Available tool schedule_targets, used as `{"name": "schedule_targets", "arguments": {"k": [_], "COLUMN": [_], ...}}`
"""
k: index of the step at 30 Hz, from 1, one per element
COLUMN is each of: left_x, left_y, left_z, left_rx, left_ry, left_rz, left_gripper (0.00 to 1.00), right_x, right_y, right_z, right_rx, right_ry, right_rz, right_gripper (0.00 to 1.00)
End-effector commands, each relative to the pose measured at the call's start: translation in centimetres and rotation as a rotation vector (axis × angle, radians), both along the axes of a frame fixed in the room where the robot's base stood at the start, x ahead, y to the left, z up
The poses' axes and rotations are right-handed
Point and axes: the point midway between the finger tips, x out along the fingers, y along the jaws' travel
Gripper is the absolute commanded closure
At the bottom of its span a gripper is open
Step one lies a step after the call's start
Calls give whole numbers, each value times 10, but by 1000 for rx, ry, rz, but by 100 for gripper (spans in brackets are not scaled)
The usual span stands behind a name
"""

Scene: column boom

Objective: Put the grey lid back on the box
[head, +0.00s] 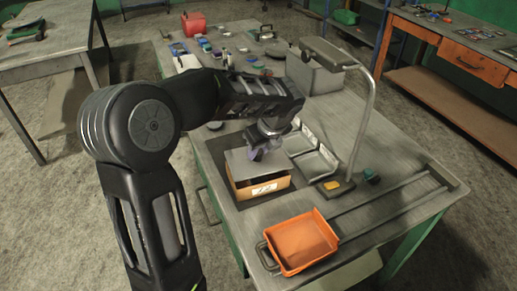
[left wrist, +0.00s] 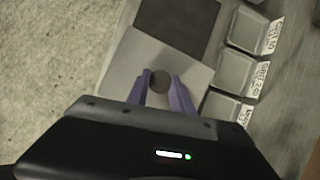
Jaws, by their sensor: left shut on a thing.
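The box (head: 258,190) is orange-brown with a white label on its front, and stands on a dark mat on the workbench. The flat grey lid (head: 240,165) is over the box's opening, covering much of it; a dark gap shows along the front right. I cannot tell whether the lid touches the rim. My left gripper (head: 258,151) points down at the lid. In the left wrist view its two purple fingers are shut on the round dark knob (left wrist: 160,81) of the lid (left wrist: 125,70). The box is hidden there. My right gripper is not in view.
Grey labelled trays (head: 316,157) stand just right of the box. A lamp (head: 362,110) with a bent post rises beyond them. An orange tray (head: 300,243) sits at the front edge. A grey bin (head: 315,76) and small items lie farther back.

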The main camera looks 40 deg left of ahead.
Motion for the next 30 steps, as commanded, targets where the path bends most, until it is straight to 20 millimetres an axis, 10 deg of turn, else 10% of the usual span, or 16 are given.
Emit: {"name": "schedule_targets", "arguments": {"k": [30], "left_x": [0], "left_y": [0], "left_z": [-19], "left_rx": [0], "left_ry": [0], "left_rz": [0], "left_gripper": [100], "right_x": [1], "right_y": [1], "right_z": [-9], "right_rx": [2], "right_ry": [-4], "right_rz": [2], "right_gripper": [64]}}
